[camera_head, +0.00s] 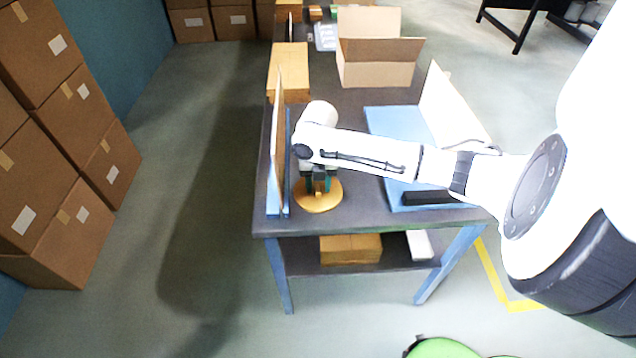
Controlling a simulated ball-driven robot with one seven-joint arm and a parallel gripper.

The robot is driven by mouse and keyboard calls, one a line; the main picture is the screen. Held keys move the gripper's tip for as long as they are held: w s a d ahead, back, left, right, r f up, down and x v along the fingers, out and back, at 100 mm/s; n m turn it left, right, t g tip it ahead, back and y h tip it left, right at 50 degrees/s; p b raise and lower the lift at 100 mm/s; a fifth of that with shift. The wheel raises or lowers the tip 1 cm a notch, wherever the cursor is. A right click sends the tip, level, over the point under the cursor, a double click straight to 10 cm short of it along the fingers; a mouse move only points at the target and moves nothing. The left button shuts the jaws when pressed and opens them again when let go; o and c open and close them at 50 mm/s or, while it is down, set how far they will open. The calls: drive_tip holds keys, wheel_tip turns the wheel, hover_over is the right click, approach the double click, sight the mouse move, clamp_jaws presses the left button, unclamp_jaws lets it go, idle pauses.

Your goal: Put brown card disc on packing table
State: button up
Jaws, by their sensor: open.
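The brown card disc (318,203) lies flat on the packing table (350,217), near its front left corner. It is a round tan piece, and its middle is partly hidden by my gripper. My gripper (318,188) points down just over the disc and is open. Whether the fingertips touch the disc cannot be told from this view. My white arm reaches in from the right across the table.
An upright board (277,150) stands just left of the disc. A blue tray (380,125) with a leaning panel (450,110) and black bar (428,197) lies to the right. An open carton (375,72) and brown boxes (289,58) stand behind. Stacked cartons (60,180) line the left wall.

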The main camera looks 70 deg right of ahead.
sight(318, 185)
wheel_tip(318, 185, up, 12)
drive_tip(key=shift+r+b, duration=0.2)
drive_tip(key=shift+b, duration=0.2)
idle(0.4)
